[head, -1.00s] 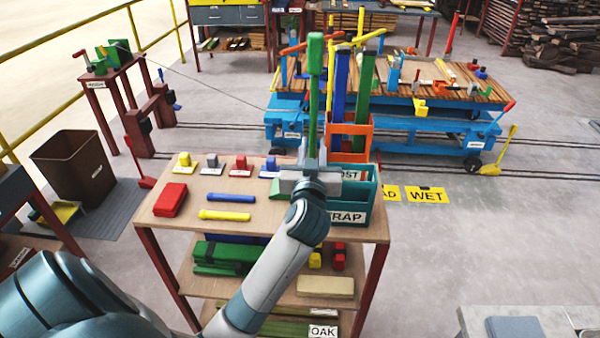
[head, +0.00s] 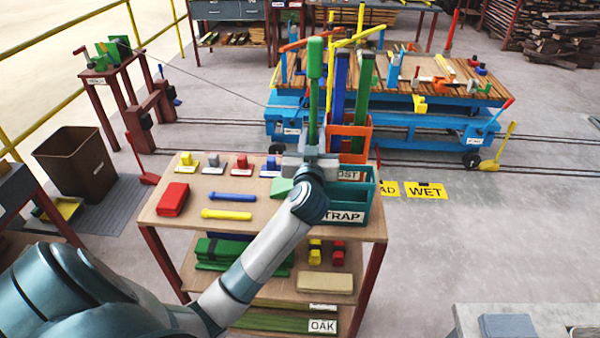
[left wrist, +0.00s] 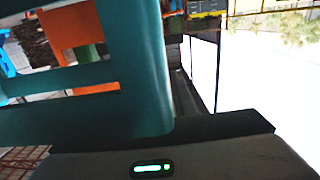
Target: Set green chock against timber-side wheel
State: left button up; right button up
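The green chock stands at the bench's right, by the teal bin. Its tall green handle (head: 315,88) rises upright and its green wedge (head: 281,187) shows at left below my gripper. My left gripper (head: 309,158) is at the lower handle; its fingers are hidden, so its grip is unclear. The blue cart (head: 395,125) with a slatted top stands on rails behind. A dark wheel (head: 472,160) shows at its right end, nearer the timber stacks, and another wheel (head: 277,149) at its left. The chock is not visible in the left wrist view. My right gripper is not in view.
The teal TRAP bin (head: 365,207) is close beside my left gripper; it fills the left of the wrist view (left wrist: 150,70). The orange bin (head: 348,130) holds tall posts. A long-handled yellow chock (head: 489,165) stands near the right wheel. The floor right of the bench is mostly clear.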

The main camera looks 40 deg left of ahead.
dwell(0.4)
pick_arm(q)
grip_shut()
dwell(1.2)
jog(key=shift+r, duration=0.1)
